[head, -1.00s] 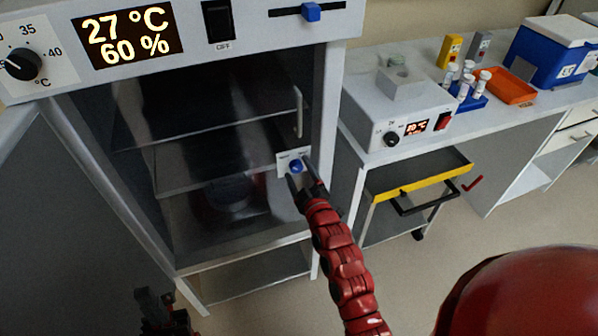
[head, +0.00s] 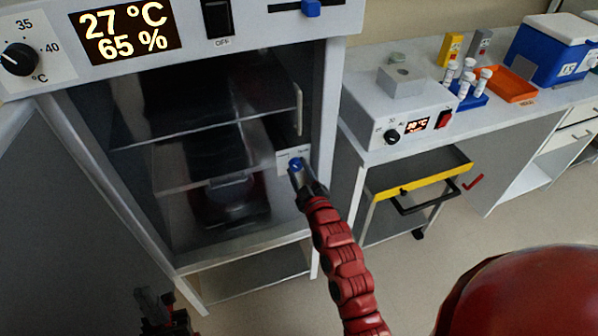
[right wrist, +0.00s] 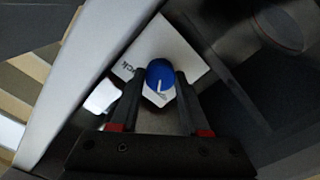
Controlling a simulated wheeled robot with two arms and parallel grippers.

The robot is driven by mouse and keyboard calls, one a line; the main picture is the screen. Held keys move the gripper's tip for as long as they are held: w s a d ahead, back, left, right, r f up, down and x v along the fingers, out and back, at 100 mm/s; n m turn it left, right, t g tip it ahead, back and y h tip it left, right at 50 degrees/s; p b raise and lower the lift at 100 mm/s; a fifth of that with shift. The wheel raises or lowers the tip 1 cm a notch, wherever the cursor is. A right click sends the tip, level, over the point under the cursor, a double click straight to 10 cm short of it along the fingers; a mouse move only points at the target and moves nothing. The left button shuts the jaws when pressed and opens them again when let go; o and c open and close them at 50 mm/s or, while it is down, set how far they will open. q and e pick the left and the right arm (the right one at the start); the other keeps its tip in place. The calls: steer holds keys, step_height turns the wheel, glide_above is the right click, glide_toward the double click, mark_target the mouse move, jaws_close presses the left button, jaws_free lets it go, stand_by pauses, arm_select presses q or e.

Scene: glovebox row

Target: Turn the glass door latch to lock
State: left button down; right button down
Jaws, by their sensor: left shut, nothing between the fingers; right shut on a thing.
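The latch is a small blue knob (head: 295,163) on a white label plate (head: 285,156) at the right edge of the glass door. In the right wrist view the blue knob (right wrist: 160,75) carries a white pointer line, and its plate (right wrist: 178,45) shows partly hidden lettering. My right gripper (head: 298,172) is shut on the knob, one finger on each side of it in the right wrist view (right wrist: 160,88). My left gripper (head: 150,297) is shut and empty, low at the left, in front of the cabinet. The glass door (head: 215,165) appears closed across the cabinet opening.
A vertical door handle (head: 299,110) stands above the latch. The cabinet's outer door (head: 60,200) is swung open at the left. Right of the cabinet are a bench with a white device (head: 400,107) and a yellow-edged cart (head: 420,178).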

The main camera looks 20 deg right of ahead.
steer(key=m+b, duration=0.2)
steer(key=m, duration=0.2)
steer(key=m+b, duration=0.2)
steer(key=m, duration=0.3)
steer(key=m+b, duration=0.1)
steer(key=m, duration=0.2)
steer(key=m+b, duration=0.1)
steer(key=m, duration=0.3)
steer(key=shift+m, duration=0.3)
stand_by(0.4)
steer(key=shift+c, duration=1.9)
jaws_free()
